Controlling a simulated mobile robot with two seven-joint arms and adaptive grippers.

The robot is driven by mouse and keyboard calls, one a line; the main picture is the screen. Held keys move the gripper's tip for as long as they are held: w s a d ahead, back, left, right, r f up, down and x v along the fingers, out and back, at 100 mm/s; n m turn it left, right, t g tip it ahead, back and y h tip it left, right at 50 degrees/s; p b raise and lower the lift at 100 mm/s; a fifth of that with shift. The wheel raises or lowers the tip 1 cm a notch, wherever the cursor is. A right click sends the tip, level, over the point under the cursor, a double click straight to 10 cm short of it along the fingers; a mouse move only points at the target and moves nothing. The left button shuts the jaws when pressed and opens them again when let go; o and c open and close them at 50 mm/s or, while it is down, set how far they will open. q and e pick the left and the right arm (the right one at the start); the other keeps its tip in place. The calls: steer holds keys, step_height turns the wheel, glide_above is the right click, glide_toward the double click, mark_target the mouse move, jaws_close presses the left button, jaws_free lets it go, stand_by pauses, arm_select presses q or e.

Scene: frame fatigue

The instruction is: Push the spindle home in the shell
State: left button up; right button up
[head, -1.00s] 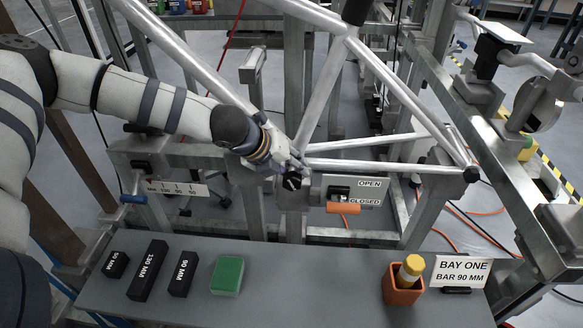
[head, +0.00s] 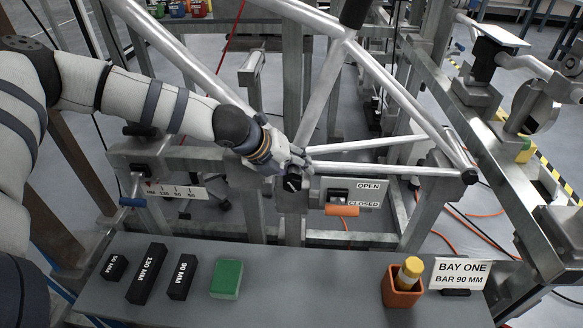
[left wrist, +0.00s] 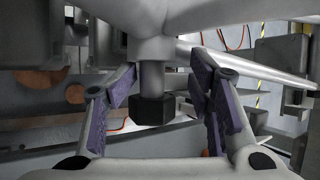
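The bike frame's tubes meet at the shell, which shows in the left wrist view (left wrist: 150,48). A grey spindle (left wrist: 152,78) sticks out of the shell and ends in a black block-like end (left wrist: 153,110). The black end also shows in the head view (head: 292,183). My left gripper (head: 294,164) is at this joint of the tubes. In the left wrist view its purple-padded fingers (left wrist: 163,88) stand apart on either side of the spindle, with gaps visible. The spindle's far end is hidden inside the shell. My right gripper is out of view.
A grey bench (head: 330,285) in front carries black bars (head: 147,273), a green block (head: 227,279), an orange cup (head: 402,290) with a yellow-capped bottle, and a "BAY ONE, BAR 90 MM" sign (head: 459,272). An OPEN/CLOSED plate with an orange handle (head: 342,210) is right of the gripper.

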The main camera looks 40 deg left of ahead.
arm_select(q)
steer(key=shift+a, duration=0.25)
steer(key=v, duration=1.2)
steer(key=shift+d, duration=0.25)
